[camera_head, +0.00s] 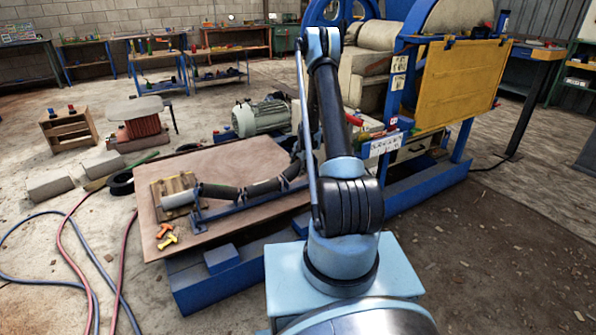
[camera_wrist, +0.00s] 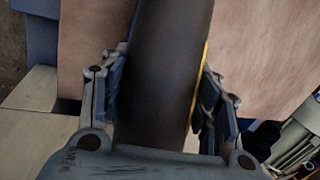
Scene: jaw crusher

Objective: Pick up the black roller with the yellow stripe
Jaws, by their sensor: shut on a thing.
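The black roller (camera_wrist: 165,40) with a yellow stripe (camera_wrist: 200,75) runs from the top to the bottom of the wrist view. My gripper (camera_wrist: 160,76) is shut on it, with one finger on each side; the stripe lies along the right finger. In the head view, dark rollers (camera_head: 219,191) lie in a row on a blue frame on the brown board. My arm reaches down to the right end of that row. The gripper is small and partly hidden there, so I cannot tell whether the held roller is lifted clear.
A grey roller (camera_head: 178,199) is at the row's left end. Orange and yellow pieces (camera_head: 166,236) lie on the brown board (camera_head: 250,150). A grey motor (camera_head: 262,116) stands behind it. The blue crusher with a yellow panel (camera_head: 462,82) is at right. Hoses (camera_head: 75,240) cross the left floor.

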